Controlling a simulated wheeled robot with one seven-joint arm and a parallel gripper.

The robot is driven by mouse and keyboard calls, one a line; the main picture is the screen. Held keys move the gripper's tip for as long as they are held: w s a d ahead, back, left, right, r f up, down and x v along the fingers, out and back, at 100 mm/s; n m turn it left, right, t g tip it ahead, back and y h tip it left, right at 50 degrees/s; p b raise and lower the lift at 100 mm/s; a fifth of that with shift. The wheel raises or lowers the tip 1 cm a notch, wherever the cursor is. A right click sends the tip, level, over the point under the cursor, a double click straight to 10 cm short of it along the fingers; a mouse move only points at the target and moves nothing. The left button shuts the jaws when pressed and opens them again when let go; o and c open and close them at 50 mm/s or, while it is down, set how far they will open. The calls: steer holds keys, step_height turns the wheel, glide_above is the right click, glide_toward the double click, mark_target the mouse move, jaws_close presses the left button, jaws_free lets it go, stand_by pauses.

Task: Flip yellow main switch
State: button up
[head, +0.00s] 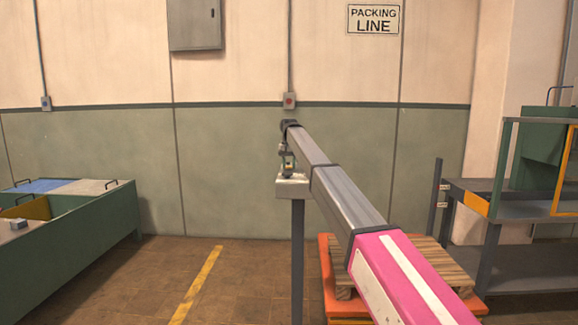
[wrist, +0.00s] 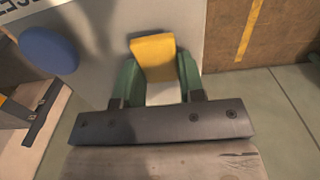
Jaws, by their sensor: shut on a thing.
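The yellow main switch (wrist: 153,58) shows in the wrist view as a yellow lever on a grey panel (wrist: 98,35). My gripper (wrist: 156,78) has its two green fingers on either side of the lever, shut on it. The lever's lower part and base are partly hidden behind the gripper. In the head view my gripper (head: 287,160) is just above the grey box (head: 292,188) on top of a thin post. The switch is too small there to make out its position.
A blue round button (wrist: 48,50) sits on the same panel, left of the lever. Behind the post is a pallet (head: 432,262) on an orange base. A green bin (head: 85,240) stands left and a metal bench (head: 530,210) right. The floor between bin and post is clear.

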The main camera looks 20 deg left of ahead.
steer(key=o, duration=0.9)
steer(key=shift+o, duration=0.2)
steer(key=shift+r, duration=0.15)
step_height(320, 180, up, 10)
steer(key=shift+r, duration=0.25)
